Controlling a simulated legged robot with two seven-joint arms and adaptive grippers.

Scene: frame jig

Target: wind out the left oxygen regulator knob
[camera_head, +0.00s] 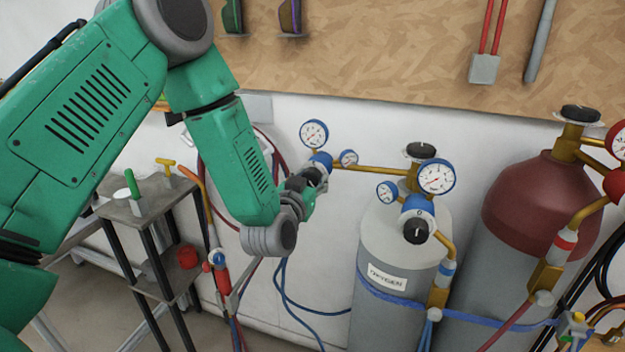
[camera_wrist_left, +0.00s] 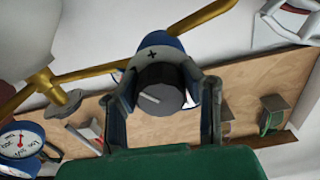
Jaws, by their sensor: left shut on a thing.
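The left oxygen regulator (camera_head: 321,160) has a blue body and sits at the left end of a brass pipe from the oxygen cylinder (camera_head: 385,262). Its black knob (camera_wrist_left: 160,86) shows in the left wrist view, with a pale pointer line and a white ring marked with a plus behind it. My left gripper (camera_head: 314,177) is shut on this knob; its two fingers (camera_wrist_left: 163,98) stand on either side of it. In the head view the gripper hides most of the knob. My right gripper is not in view.
A second blue regulator (camera_head: 417,210) with a black knob and gauges is to the right. A dark red-topped cylinder (camera_head: 535,205) stands beyond it. Blue hoses (camera_head: 290,305) hang below the left regulator. A small metal stand (camera_head: 150,207) with tools is at the left.

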